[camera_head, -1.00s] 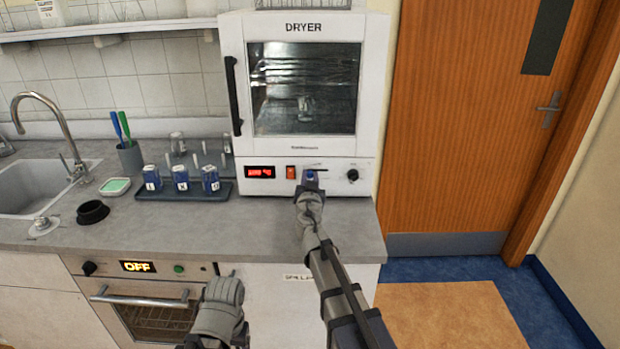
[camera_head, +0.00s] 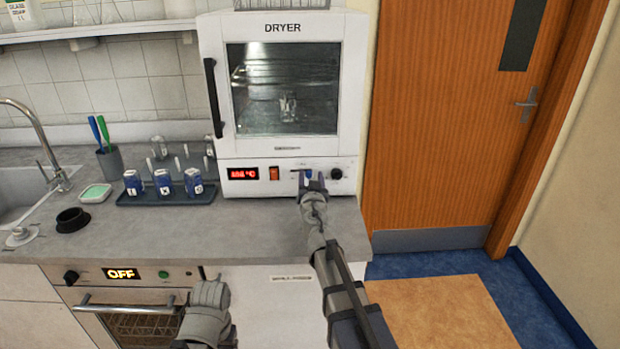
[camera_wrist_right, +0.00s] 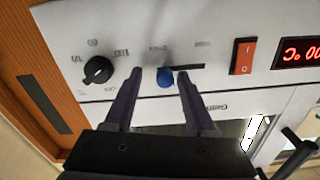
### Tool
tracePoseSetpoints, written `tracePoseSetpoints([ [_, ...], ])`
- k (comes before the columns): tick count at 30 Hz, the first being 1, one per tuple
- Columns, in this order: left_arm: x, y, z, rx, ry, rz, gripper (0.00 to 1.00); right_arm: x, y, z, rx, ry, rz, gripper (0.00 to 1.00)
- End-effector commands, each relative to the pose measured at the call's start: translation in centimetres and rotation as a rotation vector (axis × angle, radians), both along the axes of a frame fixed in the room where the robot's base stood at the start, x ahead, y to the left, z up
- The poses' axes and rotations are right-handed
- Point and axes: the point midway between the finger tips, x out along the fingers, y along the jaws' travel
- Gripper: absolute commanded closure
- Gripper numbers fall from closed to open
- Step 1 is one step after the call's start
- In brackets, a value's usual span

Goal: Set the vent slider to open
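The vent slider is a small blue knob in a dark slot on the dryer's white front panel. In the right wrist view the blue knob (camera_wrist_right: 166,78) is at the slot's left end, which is the right end in the head view; the bare slot (camera_wrist_right: 190,67) runs the other way. Labels above the slot are too blurred to read. My right gripper (camera_head: 312,178) is at the panel. In the wrist view its fingers (camera_wrist_right: 160,82) are apart, one on each side of the knob, with small gaps visible. My left gripper (camera_head: 212,292) hangs low before the oven; its fingers are unclear.
Beside the slider are an orange switch (camera_wrist_right: 242,55), a red display (camera_head: 243,174) and a black dial (camera_wrist_right: 98,70). The dryer door (camera_head: 283,90) is closed. A dark tray (camera_head: 140,199) with blue-labelled vials stands left on the counter (camera_head: 260,230).

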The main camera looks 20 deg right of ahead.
Motion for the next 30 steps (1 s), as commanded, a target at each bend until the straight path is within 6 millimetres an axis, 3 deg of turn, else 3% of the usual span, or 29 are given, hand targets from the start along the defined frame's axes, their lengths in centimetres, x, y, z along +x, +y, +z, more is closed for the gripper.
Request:
tracePoseSetpoints([
  [10,0.0,0.0,0.0,0.0,0.0,0.0,0.28,-0.7,0.3,0.0,0.0,0.001,0.002,0.44],
  [24,0.0,0.0,0.0,0.0,0.0,0.0,0.28,-7.1,2.0,0.0,0.0,0.0,0.001,0.44],
  [30,0.0,0.0,0.0,0.0,0.0,0.0,0.28,-7.6,2.2,0.0,0.0,0.0,0.001,0.44],
])
